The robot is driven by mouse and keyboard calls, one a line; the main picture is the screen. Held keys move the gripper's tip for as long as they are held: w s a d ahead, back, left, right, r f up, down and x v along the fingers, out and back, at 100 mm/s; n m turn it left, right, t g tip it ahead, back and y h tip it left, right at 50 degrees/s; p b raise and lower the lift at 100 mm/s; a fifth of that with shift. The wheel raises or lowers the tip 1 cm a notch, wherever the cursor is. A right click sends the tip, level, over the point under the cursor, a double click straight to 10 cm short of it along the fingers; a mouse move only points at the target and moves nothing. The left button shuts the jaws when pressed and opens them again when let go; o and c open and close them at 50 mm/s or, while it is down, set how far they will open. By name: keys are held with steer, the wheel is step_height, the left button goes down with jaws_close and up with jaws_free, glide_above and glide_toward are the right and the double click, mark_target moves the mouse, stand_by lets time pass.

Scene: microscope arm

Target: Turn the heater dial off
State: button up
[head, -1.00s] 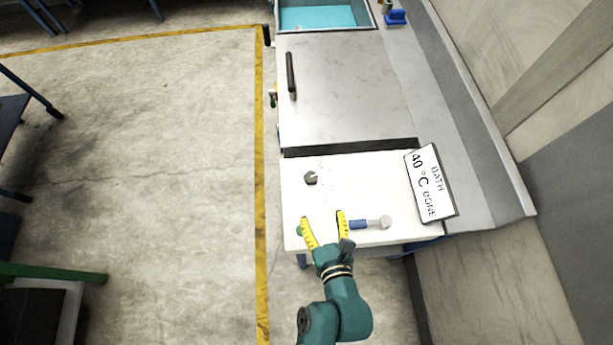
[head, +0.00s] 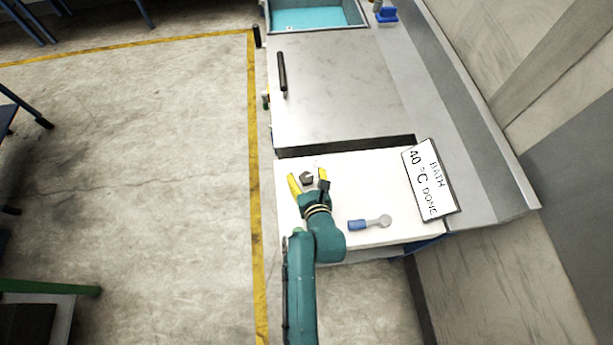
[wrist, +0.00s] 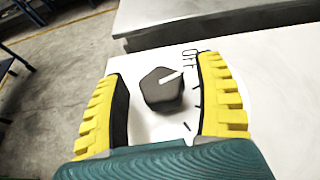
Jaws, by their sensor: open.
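The heater dial (head: 306,178) is a dark grey faceted knob on the white panel (head: 380,182). In the wrist view the dial (wrist: 161,89) has a white pointer line, aimed up and right toward the tick marks. The printed word OFF (wrist: 188,58) stands just above and right of it. My gripper (head: 308,178) is open, with its yellow fingers on either side of the dial. In the wrist view the gripper (wrist: 163,95) shows a gap between each finger and the dial; the right finger covers part of the printed scale.
A blue-handled tool (head: 369,223) lies on the white panel to the right of my arm. A sign reading "40 °C BATH DONE" (head: 431,180) stands at the panel's right. A metal lid with a black handle (head: 282,75) and a blue-filled basin (head: 318,17) lie beyond.

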steer(key=shift+c, duration=0.2)
steer(key=c, duration=1.1)
steer(key=shift+d+n+y, duration=0.1)
steer(key=shift+n+y, duration=0.2)
steer(key=shift+c, duration=0.2)
steer(key=n+g+y, duration=0.1)
steer(key=n+y, duration=0.1)
steer(key=shift+d+y, duration=0.1)
steer(key=shift+y, duration=0.3)
steer(key=shift+f+n+g+y+b, duration=0.15)
steer(key=shift+n+g+y+b, duration=0.75)
steer(key=shift+n+g+y, duration=1.5)
steer(key=shift+a+n+t, duration=0.2)
steer(key=shift+n+t, duration=0.1)
steer(key=shift+n, duration=0.1)
steer(key=o, duration=1.2)
